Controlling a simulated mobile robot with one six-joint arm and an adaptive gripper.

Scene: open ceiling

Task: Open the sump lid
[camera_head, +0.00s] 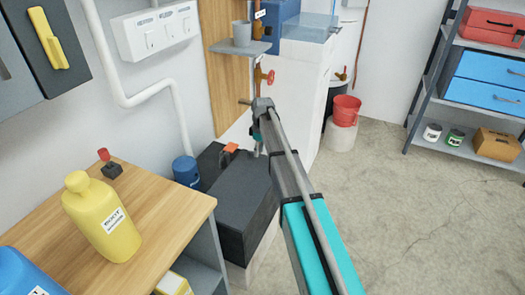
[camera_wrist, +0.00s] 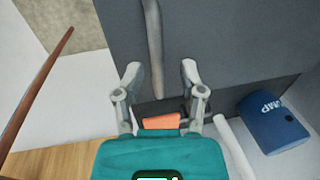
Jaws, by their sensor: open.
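The sump lid looks to be the large dark grey slab (camera_head: 240,190) on the box beside the workbench. It fills much of the upper wrist view (camera_wrist: 225,55). A light grey bar (camera_wrist: 153,45) runs along it and ends between my fingertips. I cannot tell whether the bar is a handle on the lid. My gripper (camera_head: 257,150) hangs over the far end of the slab. In the wrist view my gripper (camera_wrist: 160,72) is open, its fingers on either side of the bar's end, with contact unclear. An orange part (camera_wrist: 161,122) shows below them, partly hidden by my gripper body.
A blue labelled canister (camera_head: 186,171) stands near the wall, left of the sump. The wooden workbench (camera_head: 160,200) holds a yellow bottle (camera_head: 100,215). A red valve wheel (camera_head: 265,76) and a small shelf (camera_head: 240,48) are beyond my gripper. Floor (camera_head: 410,210) at right is clear.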

